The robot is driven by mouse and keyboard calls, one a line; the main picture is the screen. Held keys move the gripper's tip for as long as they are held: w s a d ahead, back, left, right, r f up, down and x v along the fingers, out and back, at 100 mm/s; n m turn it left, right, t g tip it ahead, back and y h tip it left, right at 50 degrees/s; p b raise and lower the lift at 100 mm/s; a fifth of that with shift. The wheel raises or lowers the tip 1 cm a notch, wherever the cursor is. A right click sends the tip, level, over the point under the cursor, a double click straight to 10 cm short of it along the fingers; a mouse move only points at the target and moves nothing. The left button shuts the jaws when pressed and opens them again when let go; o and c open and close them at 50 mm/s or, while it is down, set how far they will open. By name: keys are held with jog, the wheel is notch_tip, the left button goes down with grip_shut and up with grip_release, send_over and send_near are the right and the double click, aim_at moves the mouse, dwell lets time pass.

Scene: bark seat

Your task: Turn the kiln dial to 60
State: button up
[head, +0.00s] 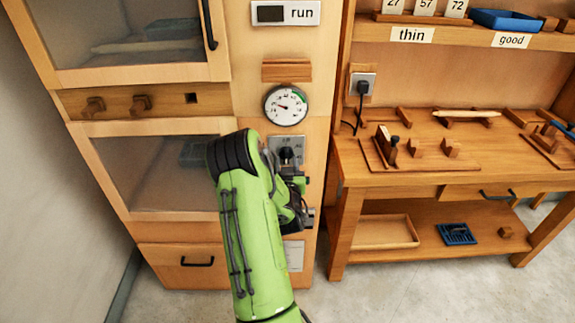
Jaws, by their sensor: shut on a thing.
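The kiln dial (286,154) is a small black knob on a grey metal plate (297,143) on the wooden kiln's front panel, below a round gauge. Some markings show on the plate, but they are too small to read, and so is the dial's setting. My gripper (287,163) is at the dial and shut on it; my green arm and the dark wrist hide the fingers and the plate's lower part. The round white gauge (286,105) has a green band at its upper right, and its needle points left.
A "run" sign (303,13) with a dark window is above the gauge. Glazed kiln doors (150,170) are left of my arm. A wooden workbench (440,165) with several wooden tools stands close on the right. A black plug (363,88) hangs its cord beside the panel.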

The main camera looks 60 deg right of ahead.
jog(key=shift+f, duration=0.15)
dwell(0.4)
jog(key=o, duration=1)
